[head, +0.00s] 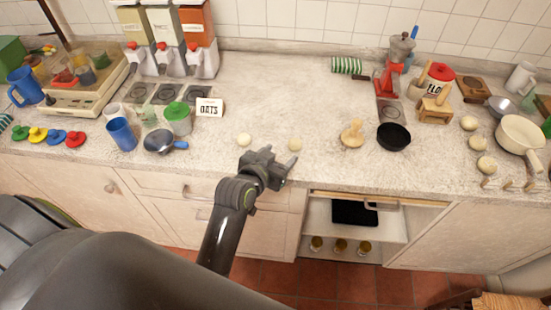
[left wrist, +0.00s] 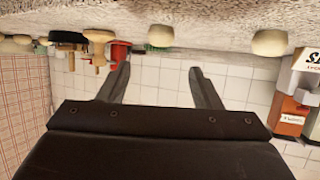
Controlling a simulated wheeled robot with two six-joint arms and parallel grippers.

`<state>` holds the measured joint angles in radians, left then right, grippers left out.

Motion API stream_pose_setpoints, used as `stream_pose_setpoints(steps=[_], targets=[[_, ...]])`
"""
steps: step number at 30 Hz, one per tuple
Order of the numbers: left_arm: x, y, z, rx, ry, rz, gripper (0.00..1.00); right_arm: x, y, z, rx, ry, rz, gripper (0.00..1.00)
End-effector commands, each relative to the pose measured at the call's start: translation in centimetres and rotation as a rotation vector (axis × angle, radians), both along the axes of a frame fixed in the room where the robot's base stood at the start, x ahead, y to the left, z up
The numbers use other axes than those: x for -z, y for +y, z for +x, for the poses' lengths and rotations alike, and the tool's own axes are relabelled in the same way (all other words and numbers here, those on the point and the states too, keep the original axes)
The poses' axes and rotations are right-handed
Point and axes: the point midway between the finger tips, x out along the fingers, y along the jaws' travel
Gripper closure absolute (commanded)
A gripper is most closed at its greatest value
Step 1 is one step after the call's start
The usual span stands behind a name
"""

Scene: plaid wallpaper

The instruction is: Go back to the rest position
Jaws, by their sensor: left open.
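My left gripper (head: 280,157) is at the front edge of the counter (head: 280,90) in the head view, its arm reaching up from the lower left. In the left wrist view its two fingers (left wrist: 158,73) stand apart with only tiled wall seen between them, so it is open and empty. That view is upside down, with the counter along its top. Two pale round knobs or balls, one on the left (head: 244,140) and one on the right (head: 295,144), lie on the counter just beyond the gripper. My right gripper is not in view.
A black pan (head: 393,137) and a wooden piece (head: 352,134) lie to the right. Below, a shelf compartment (head: 340,220) is open. The counter's middle is mostly clear.

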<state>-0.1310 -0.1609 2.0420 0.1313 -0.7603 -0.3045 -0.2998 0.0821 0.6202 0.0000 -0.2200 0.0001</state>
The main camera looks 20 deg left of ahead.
Motion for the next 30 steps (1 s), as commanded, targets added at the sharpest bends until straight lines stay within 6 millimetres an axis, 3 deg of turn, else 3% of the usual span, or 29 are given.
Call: stream_pose_setpoints(steps=[6,24,26,30], targets=[[-0.6,0.1,-1.4,0.000,0.000,-0.001,0.42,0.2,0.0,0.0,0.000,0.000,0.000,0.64],[-0.5,0.3,-1.7,-0.001,0.009,0.002,0.42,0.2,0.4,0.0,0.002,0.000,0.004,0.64],[0.1,0.8,-2.4,-0.003,0.036,0.008,0.42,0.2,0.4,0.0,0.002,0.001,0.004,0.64],[2.7,3.3,-6.9,-0.024,0.203,0.039,0.42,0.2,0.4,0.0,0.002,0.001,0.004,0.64]])
